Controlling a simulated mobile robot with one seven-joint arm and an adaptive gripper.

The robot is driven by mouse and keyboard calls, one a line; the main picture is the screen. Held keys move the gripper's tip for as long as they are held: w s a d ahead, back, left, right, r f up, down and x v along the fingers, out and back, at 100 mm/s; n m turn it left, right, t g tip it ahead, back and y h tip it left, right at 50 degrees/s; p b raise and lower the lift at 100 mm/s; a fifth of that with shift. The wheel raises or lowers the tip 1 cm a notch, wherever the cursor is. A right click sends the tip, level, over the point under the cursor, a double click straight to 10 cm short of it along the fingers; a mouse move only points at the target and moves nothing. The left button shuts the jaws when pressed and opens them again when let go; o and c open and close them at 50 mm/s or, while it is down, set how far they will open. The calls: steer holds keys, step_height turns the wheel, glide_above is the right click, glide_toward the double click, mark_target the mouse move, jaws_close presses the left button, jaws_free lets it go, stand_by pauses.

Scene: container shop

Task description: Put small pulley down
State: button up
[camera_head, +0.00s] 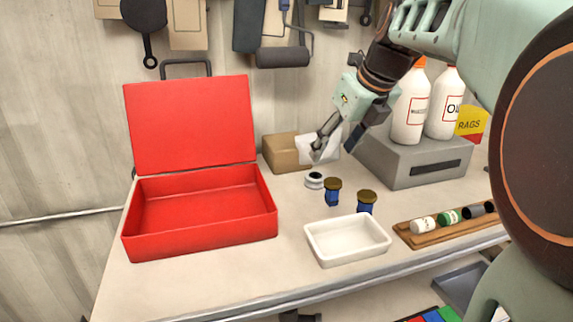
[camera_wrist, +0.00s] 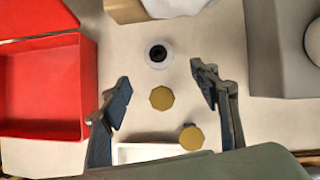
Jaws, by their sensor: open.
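The small pulley is most likely the white round piece with a dark centre (camera_head: 314,180), which rests on the table. It also shows in the wrist view (camera_wrist: 158,53), flat on the table and ahead of the fingertips. My gripper (camera_head: 320,150) is open and empty above and behind it, in front of a cardboard box. In the wrist view its two fingers (camera_wrist: 160,86) stand wide apart, with one of the brass-topped blue pieces (camera_wrist: 162,98) showing between them, lower down. Nothing touches the fingers.
An open, empty red toolbox (camera_head: 200,227) stands left. Two brass-topped blue pieces (camera_head: 333,192) and an empty white tray (camera_head: 346,255) are in front. A grey block (camera_head: 395,176) with bottles stands right. A wooden rack (camera_head: 408,233) of small containers lies front right. Table is bare between toolbox and tray.

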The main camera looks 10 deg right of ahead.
mark_target(318, 177)
steer(key=x, duration=0.4)
steer(key=shift+f, duration=0.35)
steer(key=shift+p+x, duration=0.3)
steer(key=shift+x, duration=2.75)
steer(key=shift+w+a+r, duration=0.1)
steer(key=shift+c, duration=0.5)
steer(key=c, duration=1.2)
steer(key=shift+r, duration=0.15)
